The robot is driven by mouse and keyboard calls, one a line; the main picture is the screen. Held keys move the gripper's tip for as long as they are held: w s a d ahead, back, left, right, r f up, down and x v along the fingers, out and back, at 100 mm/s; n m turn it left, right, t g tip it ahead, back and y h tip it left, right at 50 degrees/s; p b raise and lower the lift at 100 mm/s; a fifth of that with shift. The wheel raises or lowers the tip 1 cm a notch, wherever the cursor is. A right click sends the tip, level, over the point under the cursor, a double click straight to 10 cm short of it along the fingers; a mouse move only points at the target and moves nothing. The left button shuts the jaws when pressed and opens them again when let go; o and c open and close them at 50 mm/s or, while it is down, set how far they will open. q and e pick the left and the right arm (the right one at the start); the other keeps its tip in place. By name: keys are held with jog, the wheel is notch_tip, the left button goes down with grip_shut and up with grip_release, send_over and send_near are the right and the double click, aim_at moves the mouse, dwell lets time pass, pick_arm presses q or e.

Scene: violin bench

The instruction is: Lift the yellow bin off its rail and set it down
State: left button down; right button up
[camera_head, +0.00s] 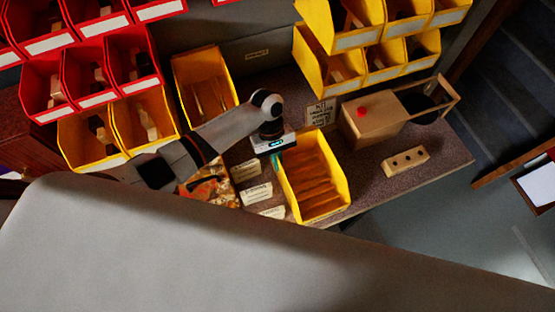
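A yellow bin (342,189) stands upright on the speckled bench top (375,170), near its front edge. Brown wooden pieces lie in it. My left arm reaches in from the left, and my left gripper (282,152) is at the bin's rear left corner, pointing down. Its fingers are mostly hidden by the gripper body and the bin wall, so I cannot tell whether they are shut on the rim. Another yellow bin (228,72) with wooden pieces is farther back on the left, against the grey back panel (258,72). My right gripper is out of view.
Red bins (140,82) and more yellow bins (90,160) hang at upper left; yellow bins (350,42) hang at upper right. A wooden box with a red knob (378,128) and a block with holes (406,161) stand right of the bin. Paper labels (256,194) lie left of it.

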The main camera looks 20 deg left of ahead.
pick_arm(q)
jog(key=shift+f, duration=0.15)
jog(key=c, duration=1.6)
grip_release()
jog(key=shift+o, duration=0.2)
jog(key=b+v, duration=0.2)
jog(key=v, duration=0.9)
jog(key=shift+w+a+r, duration=0.15)
jog(key=shift+r, duration=0.3)
